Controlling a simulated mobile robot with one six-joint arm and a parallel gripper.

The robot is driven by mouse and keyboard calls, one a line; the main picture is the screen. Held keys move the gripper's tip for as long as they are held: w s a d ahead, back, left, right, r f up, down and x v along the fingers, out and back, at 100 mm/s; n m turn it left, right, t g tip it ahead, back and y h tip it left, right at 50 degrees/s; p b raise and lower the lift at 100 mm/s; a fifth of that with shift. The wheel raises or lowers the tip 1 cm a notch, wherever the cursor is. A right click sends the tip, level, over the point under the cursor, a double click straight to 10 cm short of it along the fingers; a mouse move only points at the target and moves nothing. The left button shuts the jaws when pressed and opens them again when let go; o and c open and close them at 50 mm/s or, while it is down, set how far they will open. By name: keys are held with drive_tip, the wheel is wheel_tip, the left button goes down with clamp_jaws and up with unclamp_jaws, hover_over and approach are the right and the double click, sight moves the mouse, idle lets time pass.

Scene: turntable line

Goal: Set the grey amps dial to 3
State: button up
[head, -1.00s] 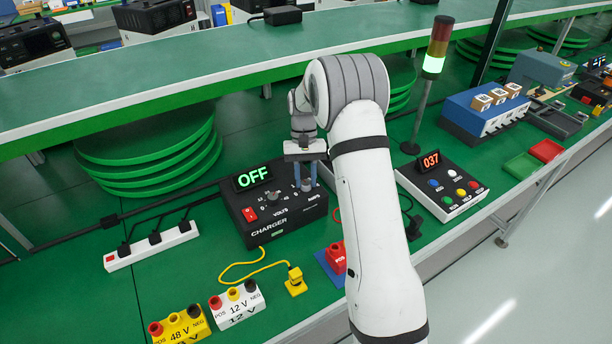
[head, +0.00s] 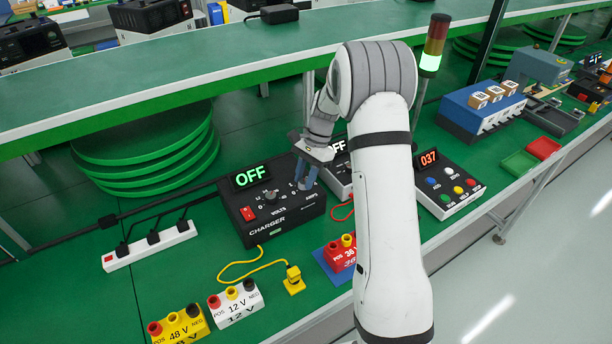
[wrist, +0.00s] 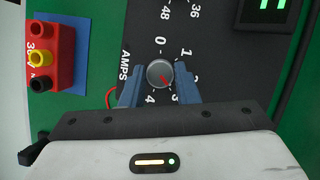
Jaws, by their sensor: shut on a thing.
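The black charger (head: 255,222) stands on the green bench with its display reading OFF. Its grey amps dial (wrist: 160,73) shows in the wrist view, ringed by the numbers 0 to 4. The red mark on the dial points to the lower right, at about the 3. The 2 and 3 are partly covered by a finger. My gripper (wrist: 160,80) is shut on the dial, one blue finger on each side. In the head view my gripper (head: 303,183) is tilted over the charger's right part, and its fingers hide the dial.
The volts dial (head: 272,195) and a red switch (head: 247,214) are on the same charger panel. A red terminal block (head: 340,256) stands in front to the right. A second OFF display (head: 337,147) stands behind my arm. A button box (head: 448,190) is farther right.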

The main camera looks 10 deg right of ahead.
drive_tip(key=shift+w+r+m, duration=0.1)
drive_tip(key=shift+r+m, duration=0.05)
drive_tip(key=shift+m, duration=0.45)
drive_tip(key=shift+t, duration=0.3)
drive_tip(key=o, duration=1)
drive_tip(key=shift+y, duration=0.3)
drive_tip(key=shift+v, duration=3.8)
